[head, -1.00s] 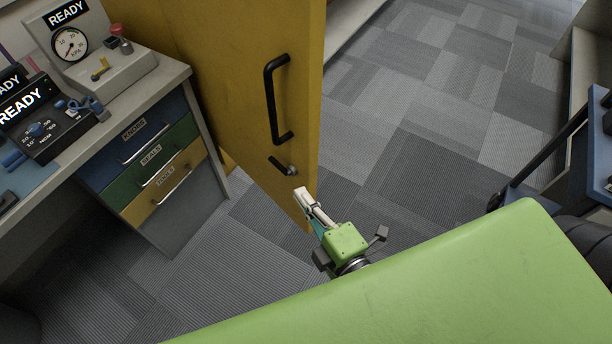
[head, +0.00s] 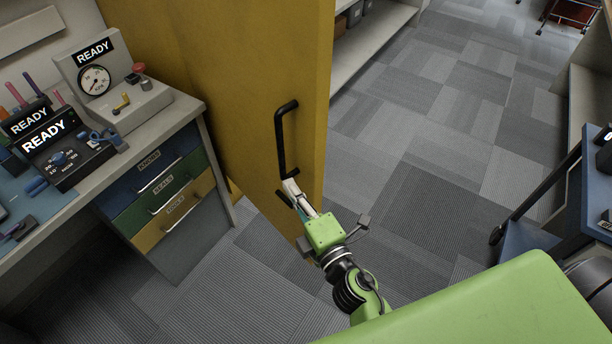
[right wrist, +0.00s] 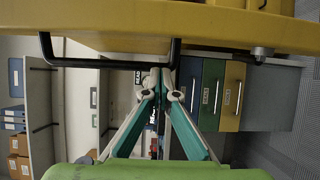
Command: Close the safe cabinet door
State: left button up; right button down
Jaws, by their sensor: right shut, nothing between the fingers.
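The yellow cabinet door (head: 235,90) stands upright and swung out past the workbench in the head view. In the right wrist view, the closed fingertips (right wrist: 162,76) are close to one end of the handle (right wrist: 110,64), below the yellow door (right wrist: 220,28). My left gripper is not in view.
A workbench (head: 200,104) with labelled drawers (head: 165,190) and gauge devices (head: 125,100) stands left of the door. Open shelving (head: 375,45) is behind the door. A blue cart (head: 560,215) stands at right. Carpet between door and cart is clear.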

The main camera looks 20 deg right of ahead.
aim_at(307, 183)
jog(key=shift+w+d, duration=0.3)
jog(key=shift+d, duration=0.6)
jog(key=shift+w+d, duration=0.25)
jog(key=shift+d, duration=0.65)
